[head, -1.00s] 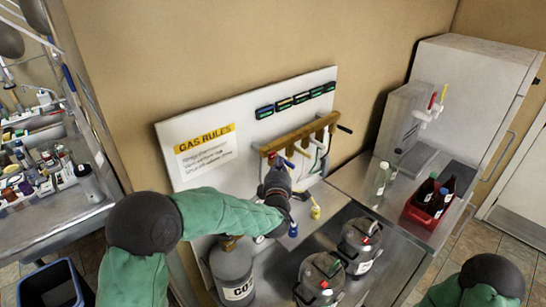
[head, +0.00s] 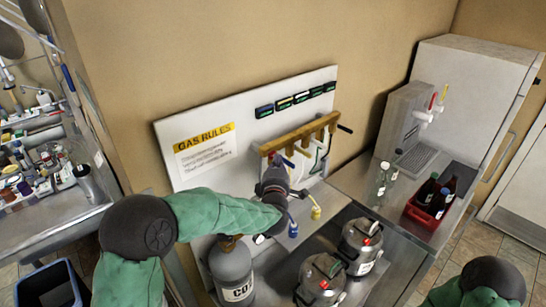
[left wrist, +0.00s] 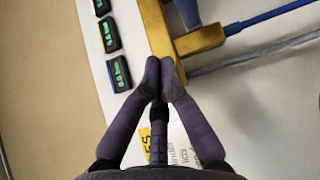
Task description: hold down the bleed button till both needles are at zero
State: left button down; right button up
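My left gripper (head: 275,170) is in front of the gas board, just below the brass manifold bar (head: 302,132). In the left wrist view its two fingers (left wrist: 161,78) meet at the tips, with nothing visible between them. The tips are at or very near the end of the brass bar (left wrist: 158,34); I cannot tell whether they touch. I cannot make out the bleed button; the gripper and fingers cover that area. A round gauge face (head: 260,238) shows partly below my forearm, its needle too small to read. My right gripper is out of view.
A grey CO2 cylinder (head: 232,268) stands below my left forearm. Two steel kegs (head: 360,246) (head: 322,280) stand to its right. A red crate of bottles (head: 428,205) sits on the right counter.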

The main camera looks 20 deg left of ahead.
pick_arm(q)
jog(key=shift+w+a+b, duration=0.3)
jog(key=shift+a+b, duration=0.15)
jog(key=shift+b, duration=0.05)
dwell(0.8)
dwell(5.4)
jog(key=shift+s+d+b, duration=0.35)
jog(key=shift+s+d, duration=0.2)
jog(key=shift+d, duration=0.25)
jog(key=shift+s+d+b, duration=0.25)
jog(key=shift+s+d, duration=0.45)
jog(key=shift+d, duration=0.35)
jog(key=shift+s+d+b, duration=0.25)
jog(key=shift+s+d, duration=0.45)
jog(key=shift+d, duration=0.35)
